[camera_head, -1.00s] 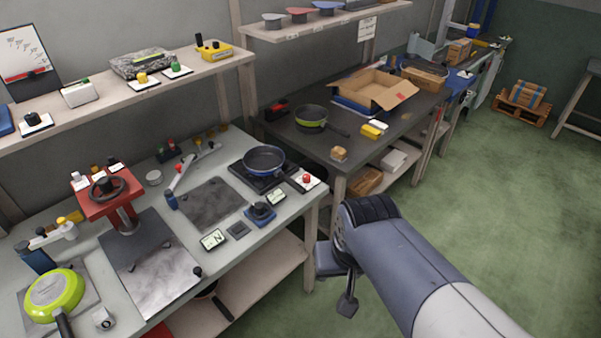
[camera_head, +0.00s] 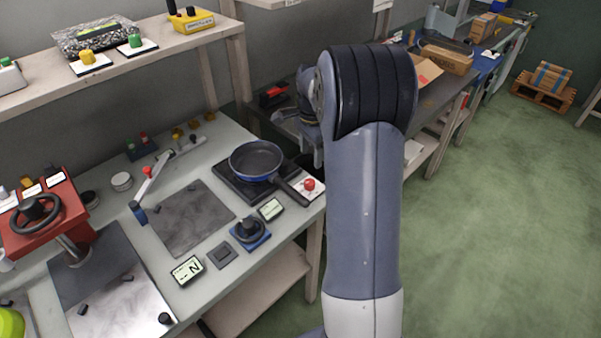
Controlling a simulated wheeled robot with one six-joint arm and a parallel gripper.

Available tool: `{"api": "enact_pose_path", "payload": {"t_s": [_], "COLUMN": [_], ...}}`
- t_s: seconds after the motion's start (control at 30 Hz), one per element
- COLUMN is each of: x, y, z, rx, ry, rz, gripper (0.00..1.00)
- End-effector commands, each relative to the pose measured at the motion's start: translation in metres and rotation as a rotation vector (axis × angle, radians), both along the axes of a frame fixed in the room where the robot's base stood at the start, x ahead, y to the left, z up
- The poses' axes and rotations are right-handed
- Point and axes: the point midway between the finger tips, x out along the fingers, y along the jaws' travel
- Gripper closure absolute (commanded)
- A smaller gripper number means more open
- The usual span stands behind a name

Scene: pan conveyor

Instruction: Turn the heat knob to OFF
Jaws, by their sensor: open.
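A black knob on a blue base (camera_head: 250,231) sits near the front edge of the grey bench, in front of the dark hot plate (camera_head: 232,180). It looks like the heat knob; its setting is too small to read. A blue pan (camera_head: 256,160) rests on the hot plate, its handle pointing right and forward. My gripper (camera_head: 314,153) is partly hidden behind my own arm, right of the pan in the picture. It is open, apart from the knob, and nothing shows in it.
A small display (camera_head: 271,209) and a red button on a white plate (camera_head: 309,185) are near the knob. Another display (camera_head: 187,270) and a dark square pad (camera_head: 223,255) lie to its left.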

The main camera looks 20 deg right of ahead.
Motion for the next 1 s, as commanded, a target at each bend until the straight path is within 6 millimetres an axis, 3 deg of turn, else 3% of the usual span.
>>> {"api": "enact_pose_path", "payload": {"t_s": [0.17, 0.63, 1.0], "x": [0.002, 0.003, 0.003], "y": [-0.003, -0.002, -0.002], "z": [-0.014, -0.095, -0.111], "rx": [0.002, 0.002, 0.001], "ry": [0.004, 0.004, 0.002], "rz": [-0.019, -0.015, -0.014], "gripper": [0.50, 0.50, 0.50]}}
